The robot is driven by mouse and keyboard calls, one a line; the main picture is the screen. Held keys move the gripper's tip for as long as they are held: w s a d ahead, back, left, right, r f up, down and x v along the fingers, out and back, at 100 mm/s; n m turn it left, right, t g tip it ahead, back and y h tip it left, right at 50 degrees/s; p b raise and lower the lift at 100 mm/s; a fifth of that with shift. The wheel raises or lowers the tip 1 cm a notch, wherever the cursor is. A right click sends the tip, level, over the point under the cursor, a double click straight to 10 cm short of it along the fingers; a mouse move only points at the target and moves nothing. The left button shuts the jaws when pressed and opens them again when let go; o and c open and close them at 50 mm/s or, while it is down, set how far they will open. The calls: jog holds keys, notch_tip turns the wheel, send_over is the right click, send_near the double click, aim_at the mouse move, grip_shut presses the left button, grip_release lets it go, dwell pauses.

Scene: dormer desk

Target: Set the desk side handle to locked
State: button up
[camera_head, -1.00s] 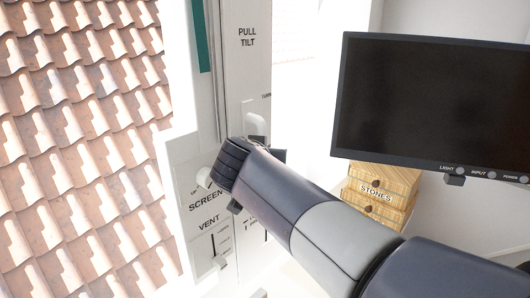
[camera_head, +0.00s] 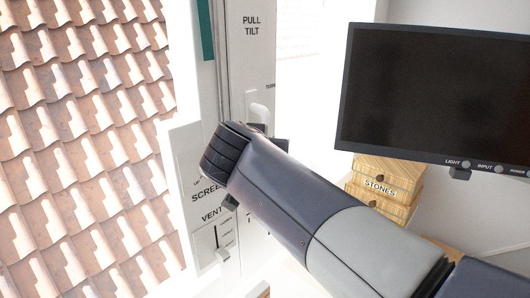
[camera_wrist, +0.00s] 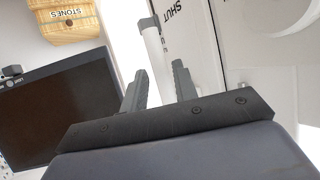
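In the head view, a white handle (camera_head: 259,112) stands on the window frame below the PULL TILT lettering. I cannot tell for certain that it is the desk side handle, and its lower part is hidden by my arm. In the wrist view, a white bar with a grey end (camera_wrist: 154,58) lies beyond my fingers, beside lettering that reads SHUT. My gripper (camera_wrist: 160,69) is open, its two dark fingers apart with nothing visibly held. The bar shows through the gap, without clear contact. In the head view the fingers are hidden behind my wrist.
A black monitor (camera_head: 430,95) hangs at the right, with wooden STONES drawers (camera_head: 382,180) below it. A SCREEN and VENT panel (camera_head: 203,250) with a white slider (camera_head: 222,255) is below and left of my wrist. Roof tiles (camera_head: 80,150) lie outside the window.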

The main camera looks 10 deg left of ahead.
jog(key=b+v, duration=0.1)
jog(key=v, duration=0.5)
jog(key=shift+s, duration=0.2)
jog(key=shift+w+r, duration=0.1)
jog(key=p+x, duration=0.2)
jog(key=x, duration=0.9)
jog(key=shift+d+p, duration=0.1)
jog(key=shift+p, duration=0.3)
jog(key=shift+w, duration=0.1)
jog(key=shift+w+d+t+h+b, duration=0.2)
jog(key=shift+t+h+b, duration=0.1)
jog(key=shift+t+b, duration=0.15)
jog(key=shift+n, duration=0.3)
jog(key=shift+s+r, duration=0.1)
jog(key=shift+s, duration=0.05)
